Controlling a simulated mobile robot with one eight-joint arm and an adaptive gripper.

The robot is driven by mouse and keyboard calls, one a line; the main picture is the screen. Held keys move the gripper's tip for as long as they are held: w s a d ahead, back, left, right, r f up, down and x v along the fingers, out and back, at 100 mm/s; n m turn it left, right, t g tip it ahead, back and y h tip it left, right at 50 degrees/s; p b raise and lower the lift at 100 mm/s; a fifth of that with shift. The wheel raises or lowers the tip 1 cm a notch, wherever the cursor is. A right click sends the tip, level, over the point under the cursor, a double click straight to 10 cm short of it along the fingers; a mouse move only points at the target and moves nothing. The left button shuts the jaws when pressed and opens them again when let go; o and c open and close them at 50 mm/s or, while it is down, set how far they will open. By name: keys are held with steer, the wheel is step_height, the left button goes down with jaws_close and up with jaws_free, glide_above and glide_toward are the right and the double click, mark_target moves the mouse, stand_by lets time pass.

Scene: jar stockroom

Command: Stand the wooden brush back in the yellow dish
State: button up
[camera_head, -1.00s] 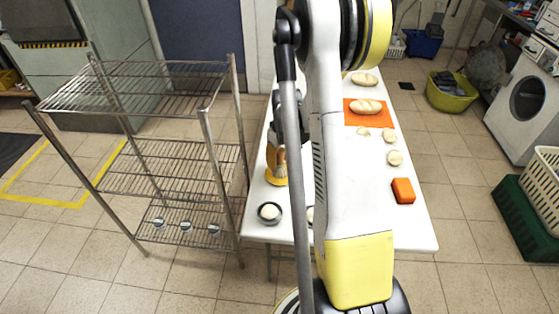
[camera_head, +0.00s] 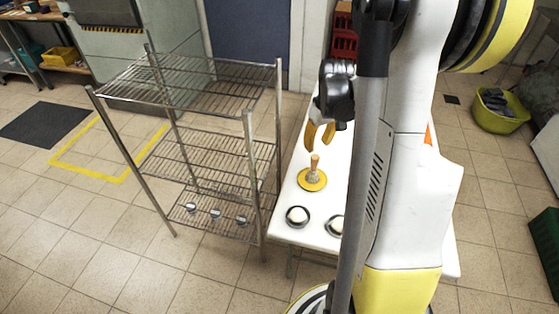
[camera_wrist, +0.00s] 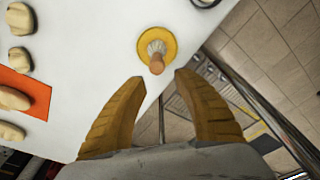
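The wooden brush (camera_head: 315,164) stands upright in the yellow dish (camera_head: 312,181) on the white table, with its handle up and pale bristles down. In the wrist view the brush handle (camera_wrist: 157,64) points towards the camera, and the yellow dish (camera_wrist: 168,42) shows around the bristles. My gripper (camera_head: 319,145) is above the brush, with its yellow fingers spread. In the wrist view my gripper (camera_wrist: 157,79) is open and empty, and its fingertips are clear of the handle.
Two small dark dishes with white contents (camera_head: 297,216) (camera_head: 335,226) stand near the table's front edge. A wire rack (camera_head: 190,85) stands close to the table's left side. Bread pieces (camera_wrist: 20,55) and an orange mat (camera_wrist: 35,93) lie further along the table.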

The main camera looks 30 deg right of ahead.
steer(key=s+a+r+t, duration=0.2)
steer(key=a+r, duration=0.9)
steer(key=a, duration=0.4)
steer(key=s+a+r+t, duration=0.3)
steer(key=s+a, duration=0.6)
steer(key=a, duration=0.4)
steer(key=shift+a+r+n+t, duration=0.2)
steer(key=shift+a+n+t, duration=0.1)
steer(key=shift+n+t, duration=0.1)
